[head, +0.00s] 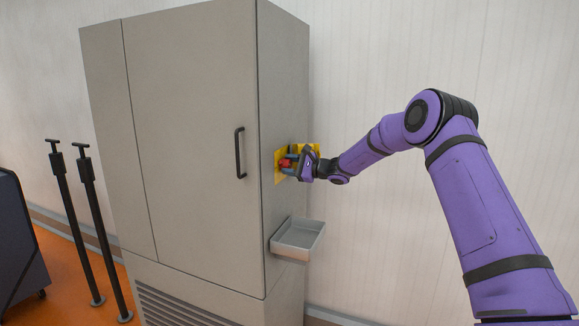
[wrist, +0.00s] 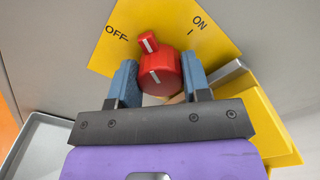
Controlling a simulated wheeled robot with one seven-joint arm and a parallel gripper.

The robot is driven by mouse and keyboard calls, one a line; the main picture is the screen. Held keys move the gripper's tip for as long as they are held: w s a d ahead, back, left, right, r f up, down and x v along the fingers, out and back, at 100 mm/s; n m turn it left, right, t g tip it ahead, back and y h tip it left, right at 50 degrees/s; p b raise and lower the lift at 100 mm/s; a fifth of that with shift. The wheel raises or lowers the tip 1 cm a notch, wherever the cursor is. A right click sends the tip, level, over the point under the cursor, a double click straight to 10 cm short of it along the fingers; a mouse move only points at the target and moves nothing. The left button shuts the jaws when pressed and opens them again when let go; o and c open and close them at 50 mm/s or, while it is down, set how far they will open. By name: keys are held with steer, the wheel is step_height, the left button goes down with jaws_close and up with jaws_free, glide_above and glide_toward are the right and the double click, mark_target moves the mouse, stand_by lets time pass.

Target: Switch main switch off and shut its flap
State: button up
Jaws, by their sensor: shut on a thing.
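The main switch is a red knob (wrist: 160,75) on a yellow plate (wrist: 165,20) marked OFF at left and ON at right. Its white line points between the two marks, nearer OFF. In the head view the knob (head: 284,163) and plate (head: 279,177) are on the cabinet's right side. My gripper (wrist: 158,82) is shut on the knob, one blue finger on each side; it also shows in the head view (head: 290,163). A yellow flap (wrist: 262,115) stands open to the right in the wrist view. My gripper partly hides it.
The tall grey cabinet (head: 190,120) has a black door handle (head: 240,153). A grey tray (head: 298,239) sticks out below the switch, and its edge shows at lower left in the wrist view (wrist: 35,140). Two black posts (head: 100,230) stand at left. The wall side at right is clear.

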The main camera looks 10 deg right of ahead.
steer(key=n, duration=0.5)
steer(key=shift+f+n, duration=0.1)
steer(key=shift+n, duration=0.3)
stand_by(0.4)
steer(key=o, duration=0.9)
steer(key=shift+s, duration=0.1)
steer(key=v, duration=1)
steer(key=shift+s+d, duration=0.2)
steer(key=shift+d, duration=0.1)
